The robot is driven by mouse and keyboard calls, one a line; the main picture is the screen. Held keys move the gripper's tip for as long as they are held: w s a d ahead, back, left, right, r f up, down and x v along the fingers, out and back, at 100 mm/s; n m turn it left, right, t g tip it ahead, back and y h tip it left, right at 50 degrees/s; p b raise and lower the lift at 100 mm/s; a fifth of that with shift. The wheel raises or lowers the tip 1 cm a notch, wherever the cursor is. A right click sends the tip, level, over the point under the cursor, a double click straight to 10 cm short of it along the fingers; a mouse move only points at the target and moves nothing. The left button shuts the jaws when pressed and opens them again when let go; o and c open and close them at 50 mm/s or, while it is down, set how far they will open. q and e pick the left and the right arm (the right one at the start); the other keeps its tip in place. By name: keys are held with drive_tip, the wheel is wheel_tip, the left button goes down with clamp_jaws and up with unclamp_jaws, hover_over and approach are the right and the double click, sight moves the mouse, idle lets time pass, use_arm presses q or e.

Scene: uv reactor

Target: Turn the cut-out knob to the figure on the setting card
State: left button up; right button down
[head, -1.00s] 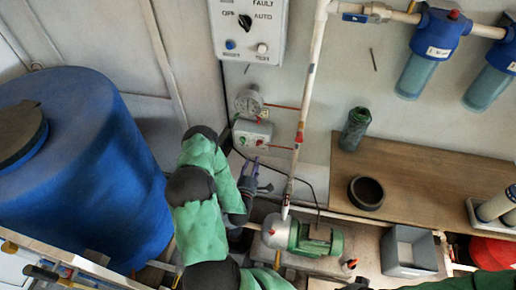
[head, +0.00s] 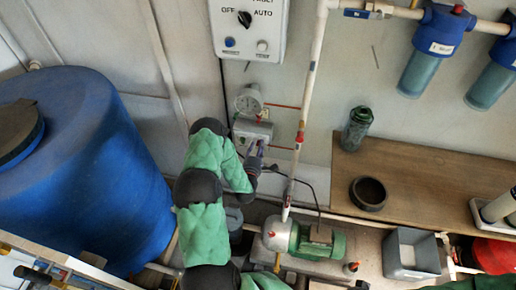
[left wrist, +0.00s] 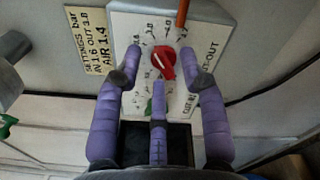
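The grey switch box (head: 252,131) is on the wall below the round gauge. In the left wrist view its pale face (left wrist: 120,20) bears a red knob (left wrist: 163,63) with a white mark, inside a ring of small figures; CUT-OUT is printed to its right. A second, green knob (left wrist: 149,108) lower down is mostly hidden by my middle finger. My right gripper is out of view.
An orange-red pipe (left wrist: 182,12) meets the box's upper edge. The gauge (head: 249,101) is just above the box. A white vertical pipe (head: 308,100) stands to the right, a blue tank (head: 90,180) to the left, and a green pump (head: 315,241) below.

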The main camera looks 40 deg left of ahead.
use_arm(q)
clamp_jaws()
drive_tip(key=shift+m, duration=0.4)
drive_tip(key=shift+o, duration=0.3)
unclamp_jaws()
drive_tip(key=v, duration=1.2)
